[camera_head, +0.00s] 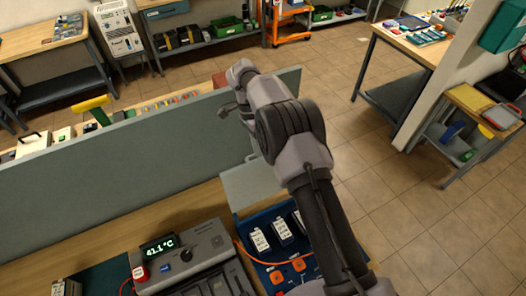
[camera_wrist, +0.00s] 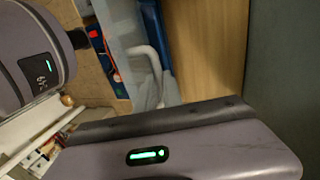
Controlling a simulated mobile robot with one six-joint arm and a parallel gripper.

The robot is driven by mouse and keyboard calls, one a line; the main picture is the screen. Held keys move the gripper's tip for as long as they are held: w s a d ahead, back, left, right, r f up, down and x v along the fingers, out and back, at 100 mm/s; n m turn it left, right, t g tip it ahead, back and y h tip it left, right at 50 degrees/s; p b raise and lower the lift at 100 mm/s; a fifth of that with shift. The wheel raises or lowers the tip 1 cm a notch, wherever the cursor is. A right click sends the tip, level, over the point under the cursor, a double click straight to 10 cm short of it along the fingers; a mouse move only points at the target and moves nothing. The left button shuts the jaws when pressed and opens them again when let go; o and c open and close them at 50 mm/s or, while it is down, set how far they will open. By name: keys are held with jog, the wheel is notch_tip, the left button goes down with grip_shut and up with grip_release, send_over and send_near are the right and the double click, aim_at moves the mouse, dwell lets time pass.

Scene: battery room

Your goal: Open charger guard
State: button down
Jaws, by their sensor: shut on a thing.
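A light grey panel, which appears to be the charger guard (camera_head: 250,187), stands by the green-grey partition, behind the blue tray. In the wrist view a pale panel (camera_wrist: 128,38) carries a white curved handle (camera_wrist: 152,58). The handle's lower end runs behind a dark-edged grey part of my own arm or hand. My gripper is at the far end of my arm, above the panel; its fingertips are hidden, and it appears shut on the handle. The grey charger (camera_head: 190,262) with a 41.1 °C display (camera_head: 160,248) sits left of the tray.
The blue tray (camera_head: 240,222) holds white-labelled batteries and orange connectors, with an orange cable beside it. The long partition (camera_head: 120,198) rises behind the charger. A bench with small parts lies beyond it. Open tiled floor (camera_head: 430,215) lies to the right.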

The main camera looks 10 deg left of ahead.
jog(key=shift+w+a+f, duration=0.3)
jog(key=shift+w, duration=0.1)
jog(key=c, duration=1.5)
grip_release()
jog(key=shift+w+r, duration=0.1)
jog(key=shift+r, duration=0.05)
